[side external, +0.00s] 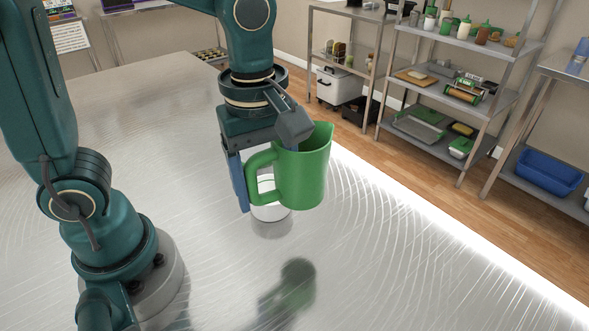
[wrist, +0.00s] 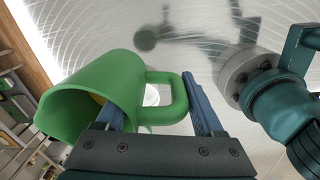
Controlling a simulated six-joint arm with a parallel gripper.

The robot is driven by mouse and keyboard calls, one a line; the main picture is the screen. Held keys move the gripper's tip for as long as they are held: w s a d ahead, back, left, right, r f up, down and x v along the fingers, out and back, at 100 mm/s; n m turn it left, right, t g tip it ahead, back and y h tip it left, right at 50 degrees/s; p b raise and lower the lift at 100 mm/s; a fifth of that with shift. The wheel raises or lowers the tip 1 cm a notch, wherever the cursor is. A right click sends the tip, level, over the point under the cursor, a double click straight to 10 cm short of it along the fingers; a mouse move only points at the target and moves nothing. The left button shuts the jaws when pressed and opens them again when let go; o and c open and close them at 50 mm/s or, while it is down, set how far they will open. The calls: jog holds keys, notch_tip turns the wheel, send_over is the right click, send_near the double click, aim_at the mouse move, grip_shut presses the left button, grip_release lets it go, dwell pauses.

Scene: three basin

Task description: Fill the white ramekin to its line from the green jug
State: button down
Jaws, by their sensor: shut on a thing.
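The green jug (side external: 306,178) is held above the metal table and looks close to upright in the side view. My gripper (wrist: 160,103) is shut on the jug's handle, with blue fingers on either side of it. The jug also shows in the wrist view (wrist: 103,82), with its mouth toward the left and a small yellow-orange patch inside. The white ramekin (side external: 270,213) stands on the table behind the jug, mostly hidden by it. A small part of it shows through the handle in the wrist view (wrist: 151,96). Its line and contents cannot be seen.
The metal table (side external: 400,270) is bare around the ramekin. Shelves with bottles and trays (side external: 450,90) stand beyond the table's right edge. A blue bin (side external: 548,172) sits on a rack at the far right.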

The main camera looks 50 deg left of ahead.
jog(key=shift+m, duration=0.3)
jog(key=shift+r+m, duration=0.1)
jog(key=shift+m, duration=1)
jog(key=m, duration=0.3)
jog(key=shift+w+r, duration=0.35)
jog(key=shift+w+a+r+m, duration=0.15)
jog(key=shift+w+m, duration=0.15)
jog(key=shift+m, duration=0.6)
jog(key=w+a+r+m, duration=0.1)
jog(key=w+a+m, duration=0.7)
jog(key=a+m, duration=0.35)
jog(key=s+a+f+n, duration=0.1)
jog(key=s+a+f, duration=0.1)
jog(key=a, duration=1.3)
jog(key=shift+a+f, duration=0.2)
jog(key=shift+a, duration=0.05)
